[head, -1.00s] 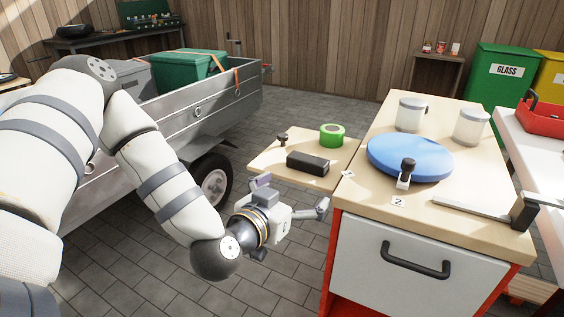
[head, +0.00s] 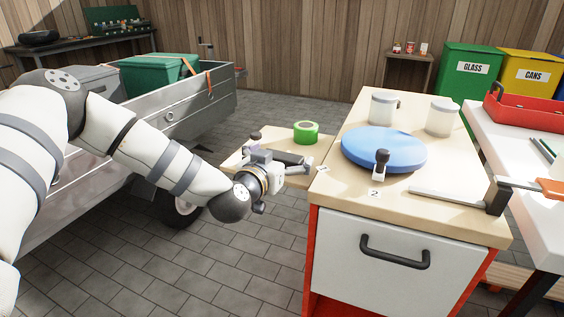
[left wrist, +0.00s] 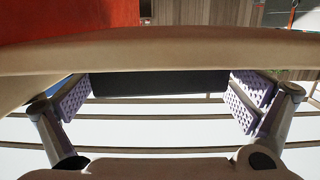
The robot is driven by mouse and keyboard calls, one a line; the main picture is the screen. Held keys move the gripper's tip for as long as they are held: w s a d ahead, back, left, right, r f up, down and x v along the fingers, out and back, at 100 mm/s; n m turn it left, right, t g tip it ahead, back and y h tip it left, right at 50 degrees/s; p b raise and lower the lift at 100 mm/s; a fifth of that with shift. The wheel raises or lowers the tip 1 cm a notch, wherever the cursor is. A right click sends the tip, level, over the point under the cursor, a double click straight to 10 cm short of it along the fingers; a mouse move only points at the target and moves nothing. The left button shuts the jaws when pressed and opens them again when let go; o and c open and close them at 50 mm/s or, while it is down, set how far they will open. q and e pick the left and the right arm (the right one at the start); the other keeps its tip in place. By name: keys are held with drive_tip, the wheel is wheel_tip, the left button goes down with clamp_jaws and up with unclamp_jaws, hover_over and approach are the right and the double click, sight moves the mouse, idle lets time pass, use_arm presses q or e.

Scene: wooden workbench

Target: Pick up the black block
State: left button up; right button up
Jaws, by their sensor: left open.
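The black block (head: 289,157) lies on the small light-wood side shelf (head: 240,146), partly hidden behind my left gripper. My left gripper (head: 281,152) is open at the near side of the block, with its fingers spread to either side. In the left wrist view the block (left wrist: 160,83) shows as a dark bar between the purple ridged pads of the left gripper (left wrist: 162,98), with no clear grip on it. I cannot tell whether either pad touches it. My right gripper is not in view.
A green tape roll (head: 306,132) sits behind the block on the shelf. To the right, the workbench (head: 335,190) holds a blue disc (head: 384,149), two jars and a clamp-like tool (head: 462,197). A grey trailer (head: 190,115) stands to the left.

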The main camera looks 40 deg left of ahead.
use_arm(q)
drive_tip(key=c, duration=1.1)
